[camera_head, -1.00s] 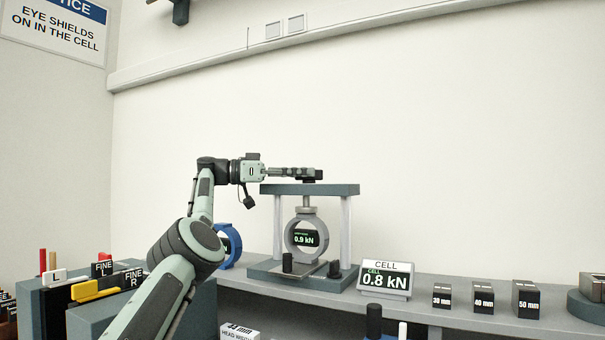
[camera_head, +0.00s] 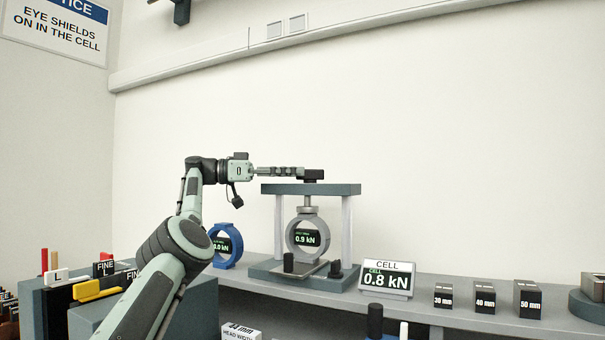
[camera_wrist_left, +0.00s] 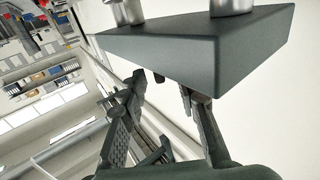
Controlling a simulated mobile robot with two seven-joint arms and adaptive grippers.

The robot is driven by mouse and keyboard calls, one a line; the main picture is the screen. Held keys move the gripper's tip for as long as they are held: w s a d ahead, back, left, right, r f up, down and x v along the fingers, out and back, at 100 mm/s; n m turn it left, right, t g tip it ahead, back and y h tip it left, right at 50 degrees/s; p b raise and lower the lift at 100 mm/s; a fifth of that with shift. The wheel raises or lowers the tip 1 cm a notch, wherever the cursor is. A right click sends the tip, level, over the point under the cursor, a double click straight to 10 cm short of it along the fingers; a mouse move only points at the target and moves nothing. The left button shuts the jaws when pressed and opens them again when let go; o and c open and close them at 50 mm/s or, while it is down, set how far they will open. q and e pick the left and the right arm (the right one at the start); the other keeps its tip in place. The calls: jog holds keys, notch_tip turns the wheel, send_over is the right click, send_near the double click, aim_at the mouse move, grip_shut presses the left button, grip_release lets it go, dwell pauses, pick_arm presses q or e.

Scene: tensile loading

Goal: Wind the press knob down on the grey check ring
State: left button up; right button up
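The press (camera_head: 340,190) stands on the bench, with a dark crossbeam on two light posts. Its dark knob (camera_head: 314,175) sits on top of the crossbeam. The grey check ring (camera_head: 291,236) stands upright under the press screw, its top at the screw's pad, and its display reads 0.9 kN. My left gripper (camera_head: 303,172) points right at knob height, its tips at the knob's left side. In the left wrist view its fingers (camera_wrist_left: 162,84) are spread apart beside the crossbeam (camera_wrist_left: 190,50); I cannot make out a grip on the knob there. My right gripper is out of view.
The CELL display (camera_head: 386,279) right of the press reads 0.8 kN. A blue ring (camera_head: 237,246) stands left of the press. Blocks marked 30 mm (camera_head: 443,296), 40 mm (camera_head: 484,297) and 50 mm (camera_head: 527,299) stand further right. The space above the press is clear.

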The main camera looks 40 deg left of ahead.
pick_arm(q)
jog(key=v, duration=0.4)
jog(key=shift+s+a, duration=0.1)
jog(key=shift+s, duration=0.05)
dwell(0.4)
